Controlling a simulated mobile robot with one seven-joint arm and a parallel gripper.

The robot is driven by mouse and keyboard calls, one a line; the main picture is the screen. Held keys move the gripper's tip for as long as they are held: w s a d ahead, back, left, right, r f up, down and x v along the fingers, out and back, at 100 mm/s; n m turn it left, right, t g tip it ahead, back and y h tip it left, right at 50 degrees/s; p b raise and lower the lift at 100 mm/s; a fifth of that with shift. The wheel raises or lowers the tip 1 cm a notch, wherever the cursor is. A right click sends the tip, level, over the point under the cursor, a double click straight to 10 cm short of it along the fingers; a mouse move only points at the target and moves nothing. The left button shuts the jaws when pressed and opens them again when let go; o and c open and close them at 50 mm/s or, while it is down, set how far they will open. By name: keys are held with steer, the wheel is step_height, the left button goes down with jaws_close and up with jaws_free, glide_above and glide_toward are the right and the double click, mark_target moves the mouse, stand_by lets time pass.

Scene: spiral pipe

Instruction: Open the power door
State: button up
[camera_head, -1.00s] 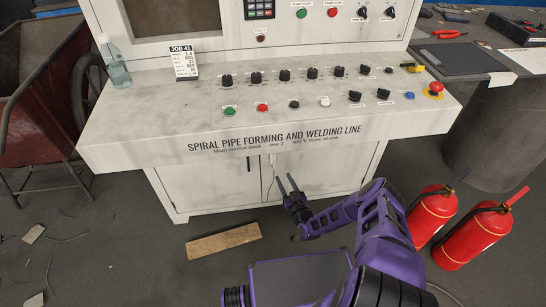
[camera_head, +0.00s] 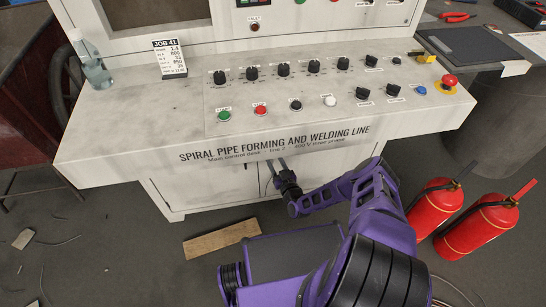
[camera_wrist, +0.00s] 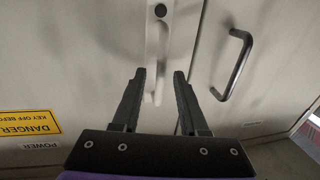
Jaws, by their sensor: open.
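The power door (camera_wrist: 70,65) is a pale cabinet door with a "POWER" label (camera_wrist: 40,147) and a yellow danger sign (camera_wrist: 30,123) that reads upside down in the wrist view. A narrow pale handle plate (camera_wrist: 152,35) with a black round lock (camera_wrist: 160,10) is near the door's edge by the seam. My gripper (camera_wrist: 158,75) is open, its two fingertips on either side of the plate's lower part in the picture. Contact cannot be told. In the head view my gripper (camera_head: 276,163) is under the desk's front edge, which hides the upper doors.
The neighbouring door has a black bar handle (camera_wrist: 232,65). The control desk (camera_head: 130,140) overhangs the cabinet. A wooden plank (camera_head: 222,239) lies on the floor in front. Two red fire extinguishers (camera_head: 435,205) (camera_head: 478,228) stand at the right, near my arm.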

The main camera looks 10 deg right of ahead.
jaws_close()
stand_by(1.4)
